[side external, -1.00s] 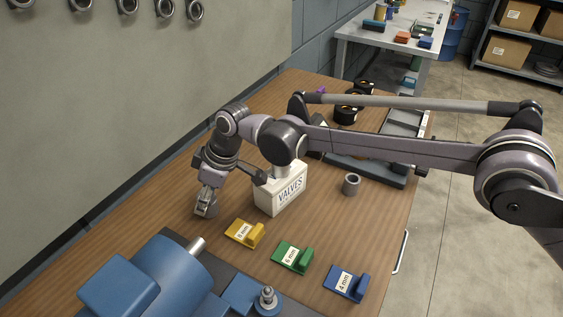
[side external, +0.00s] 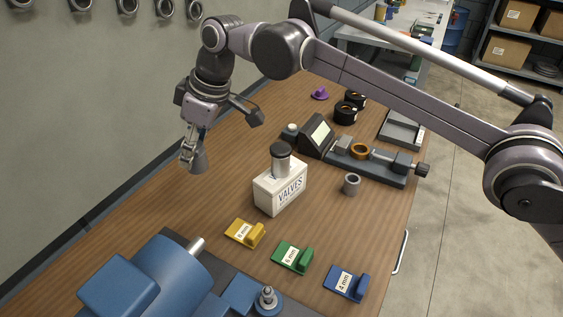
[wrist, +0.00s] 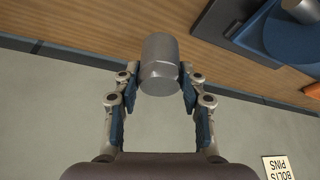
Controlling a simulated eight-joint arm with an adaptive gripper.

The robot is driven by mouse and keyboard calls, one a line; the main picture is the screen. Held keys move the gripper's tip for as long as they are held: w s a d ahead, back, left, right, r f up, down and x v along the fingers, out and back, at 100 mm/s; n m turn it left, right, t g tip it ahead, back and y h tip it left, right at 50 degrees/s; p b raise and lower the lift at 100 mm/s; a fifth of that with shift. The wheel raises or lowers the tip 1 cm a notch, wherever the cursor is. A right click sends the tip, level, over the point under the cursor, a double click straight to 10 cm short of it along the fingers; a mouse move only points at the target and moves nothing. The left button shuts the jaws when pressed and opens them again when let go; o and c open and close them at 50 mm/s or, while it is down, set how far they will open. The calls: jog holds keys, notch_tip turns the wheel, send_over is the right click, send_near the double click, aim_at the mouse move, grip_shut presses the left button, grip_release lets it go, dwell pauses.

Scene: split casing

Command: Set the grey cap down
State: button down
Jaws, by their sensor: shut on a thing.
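My gripper (side external: 191,150) is shut on the grey cap (side external: 198,162), a short grey cylinder. In the side view the cap hangs from the fingertips, apparently above the left part of the wooden table (side external: 230,160). In the wrist view the grey cap (wrist: 160,62) sits between the two fingers, which press on its sides, with the wooden table behind it.
A white VALVES box (side external: 280,188) with a dark-topped grey cylinder on it stands mid-table. Yellow (side external: 244,233), green (side external: 292,257) and blue (side external: 346,283) labelled blocks lie in front. A grey ring (side external: 352,184) and a measuring fixture (side external: 365,165) are right. Blue machinery (side external: 160,280) fills the front left.

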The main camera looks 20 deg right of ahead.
notch_tip(320, 180, up, 2)
jog(key=shift+r, duration=0.1)
jog(key=w+d+r, duration=0.2)
jog(key=d+r, duration=0.2)
jog(key=d, duration=0.7)
jog(key=s+d+m, duration=0.1)
jog(key=s+d, duration=0.2)
jog(key=d, duration=0.7)
jog(key=s+d, duration=0.4)
jog(key=d, duration=0.6)
jog(key=s+d+f, duration=0.4)
jog(key=s+d, duration=0.5)
jog(key=s, duration=0.1)
jog(key=shift+t, duration=0.3)
jog(key=a+f, duration=0.7)
jog(key=f, duration=0.1)
jog(key=w+a+f, duration=0.1)
jog(key=a+f, duration=0.3)
jog(key=shift+a, duration=0.35)
jog(key=shift+f, duration=2.05)
jog(key=shift+f, duration=0.1)
